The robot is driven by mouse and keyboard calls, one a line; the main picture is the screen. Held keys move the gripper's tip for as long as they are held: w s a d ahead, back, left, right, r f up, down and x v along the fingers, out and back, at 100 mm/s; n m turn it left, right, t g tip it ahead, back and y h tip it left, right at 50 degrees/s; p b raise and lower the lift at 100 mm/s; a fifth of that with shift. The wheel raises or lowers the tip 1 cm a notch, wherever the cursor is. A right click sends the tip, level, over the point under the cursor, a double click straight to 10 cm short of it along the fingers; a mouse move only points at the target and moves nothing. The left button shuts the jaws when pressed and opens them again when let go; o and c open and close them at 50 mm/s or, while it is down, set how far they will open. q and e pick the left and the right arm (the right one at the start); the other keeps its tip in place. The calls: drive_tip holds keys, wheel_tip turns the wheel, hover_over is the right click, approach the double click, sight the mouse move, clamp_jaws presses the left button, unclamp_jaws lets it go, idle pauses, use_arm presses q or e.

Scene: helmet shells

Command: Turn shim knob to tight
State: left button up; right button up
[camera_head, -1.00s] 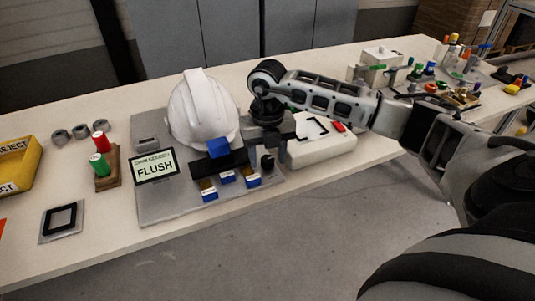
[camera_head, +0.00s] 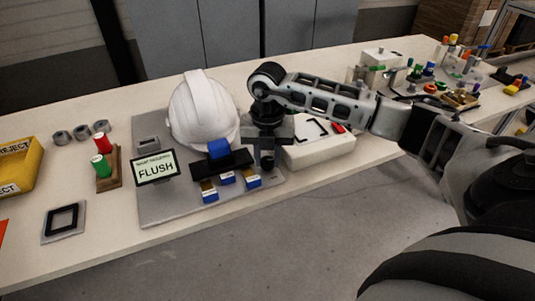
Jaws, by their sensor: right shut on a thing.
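The shim knob (camera_head: 267,161) is a small black knob at the right end of the grey fixture plate (camera_head: 165,212). My right gripper (camera_head: 268,146) points down over it and is shut on it; the fingers hide its upper part. I cannot read its setting. A white helmet shell (camera_head: 202,112) sits on the fixture behind a black bar with a blue block (camera_head: 218,149). A small display (camera_head: 156,168) on the plate reads "FLUSH". My left gripper is not in view.
Blue-topped blocks (camera_head: 228,178) stand at the plate's front. A white box (camera_head: 318,150) lies right of the gripper. Red and green cylinders (camera_head: 101,165), a framed square (camera_head: 63,222) and a yellow REJECT bin (camera_head: 20,167) are at left. Small parts crowd the far right.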

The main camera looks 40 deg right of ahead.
drive_tip(key=m+p, duration=0.2)
drive_tip(key=m, duration=0.4)
drive_tip(key=shift+r+m, duration=0.15)
drive_tip(key=shift+m, duration=0.15)
drive_tip(key=shift+m+p, duration=0.3)
drive_tip(key=shift+m, duration=0.6)
drive_tip(key=m+p, duration=0.1)
drive_tip(key=m, duration=0.1)
drive_tip(key=shift+m, duration=0.3)
drive_tip(key=shift+m+p, duration=0.35)
drive_tip(key=shift+m, duration=0.35)
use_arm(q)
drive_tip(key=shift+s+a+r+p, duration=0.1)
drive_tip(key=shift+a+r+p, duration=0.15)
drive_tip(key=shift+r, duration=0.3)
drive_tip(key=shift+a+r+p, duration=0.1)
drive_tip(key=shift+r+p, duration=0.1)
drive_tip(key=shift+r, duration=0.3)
use_arm(e)
drive_tip(key=shift+m, duration=1.1)
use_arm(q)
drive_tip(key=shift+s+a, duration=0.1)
use_arm(e)
drive_tip(key=o, duration=1)
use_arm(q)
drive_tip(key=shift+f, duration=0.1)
